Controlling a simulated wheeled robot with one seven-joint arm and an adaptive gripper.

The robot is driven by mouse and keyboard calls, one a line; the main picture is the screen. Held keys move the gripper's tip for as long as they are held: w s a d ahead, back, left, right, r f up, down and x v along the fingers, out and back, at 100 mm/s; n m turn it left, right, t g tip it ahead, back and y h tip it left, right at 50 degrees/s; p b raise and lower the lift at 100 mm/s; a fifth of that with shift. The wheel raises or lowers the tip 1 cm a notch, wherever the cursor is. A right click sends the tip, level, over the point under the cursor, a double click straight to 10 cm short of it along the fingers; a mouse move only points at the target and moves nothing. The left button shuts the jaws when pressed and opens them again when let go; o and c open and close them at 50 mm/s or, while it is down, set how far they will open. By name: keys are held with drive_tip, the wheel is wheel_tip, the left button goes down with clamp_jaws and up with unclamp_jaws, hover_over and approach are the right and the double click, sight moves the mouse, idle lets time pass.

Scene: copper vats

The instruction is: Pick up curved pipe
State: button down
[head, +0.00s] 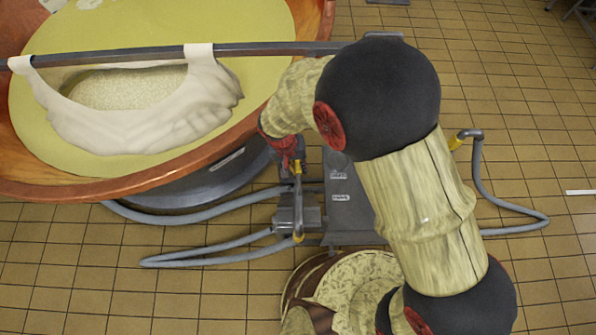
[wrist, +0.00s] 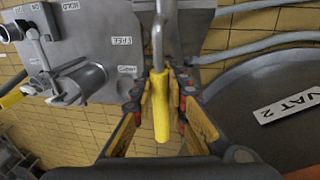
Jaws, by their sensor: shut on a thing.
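The curved pipe is a grey bent tube with a yellow sleeve (wrist: 161,105). In the wrist view, the fingers of my gripper (wrist: 163,82) lie on both sides of the yellow sleeve and are shut on it. The grey tube runs on past the fingertips to the top edge of the picture. In the head view my gripper (head: 290,160) is beside the copper vat, and the pipe (head: 298,205) shows below it, in front of a grey box. My arm hides part of the area, and whether the pipe still touches the box is unclear.
The grey labelled box (head: 345,200) stands right of the copper vat (head: 170,175). A bar (head: 270,48) with cloth crosses the vat. Grey hoses (head: 205,257) lie on the tiled floor, and another hose (head: 478,180) with a bent, yellow-sleeved end is at right.

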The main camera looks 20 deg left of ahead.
wheel_tip(320, 180, up, 12)
drive_tip(key=p, duration=0.3)
drive_tip(key=shift+w, duration=0.1)
